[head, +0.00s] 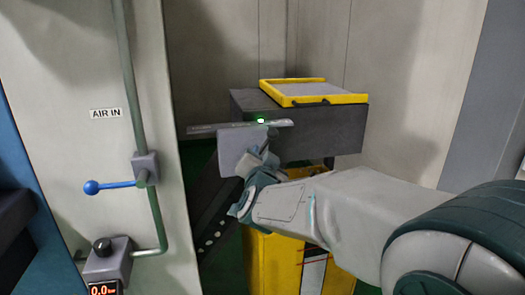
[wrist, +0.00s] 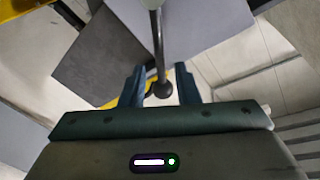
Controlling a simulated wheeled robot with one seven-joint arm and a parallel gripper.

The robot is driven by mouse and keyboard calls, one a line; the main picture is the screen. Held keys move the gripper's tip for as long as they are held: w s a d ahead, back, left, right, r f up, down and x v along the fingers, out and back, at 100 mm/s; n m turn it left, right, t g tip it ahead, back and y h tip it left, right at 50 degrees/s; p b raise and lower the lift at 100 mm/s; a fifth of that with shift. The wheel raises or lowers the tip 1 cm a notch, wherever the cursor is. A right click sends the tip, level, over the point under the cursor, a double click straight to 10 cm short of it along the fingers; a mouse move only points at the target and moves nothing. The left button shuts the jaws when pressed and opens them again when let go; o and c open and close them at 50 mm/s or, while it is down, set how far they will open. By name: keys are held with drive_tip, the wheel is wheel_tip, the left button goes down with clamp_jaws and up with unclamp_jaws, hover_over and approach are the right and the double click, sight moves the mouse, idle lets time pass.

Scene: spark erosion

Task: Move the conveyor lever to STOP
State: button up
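The conveyor lever (wrist: 157,45) shows in the wrist view as a thin metal rod ending in a dark ball knob (wrist: 162,90). My gripper (wrist: 158,70) is open, with one finger on each side of the lever near its knob. Gaps show between the knob and both fingers; I cannot tell the exact depth. In the head view my gripper (head: 258,168) is in front of a grey plate (head: 234,143) on the conveyor side, and the lever cannot be made out there. No STOP marking is readable.
A dark grey block (head: 325,131) with a yellow-rimmed tray (head: 312,90) stands behind my gripper. A green light (head: 261,120) glows above the plate. At left, a cabinet carries a blue-handled air valve (head: 115,186) and a gauge box (head: 107,262). A yellow housing (head: 270,265) stands below.

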sight(262, 150)
drive_tip(key=shift+w+a, duration=0.1)
drive_tip(key=shift+w, duration=2.35)
clamp_jaws()
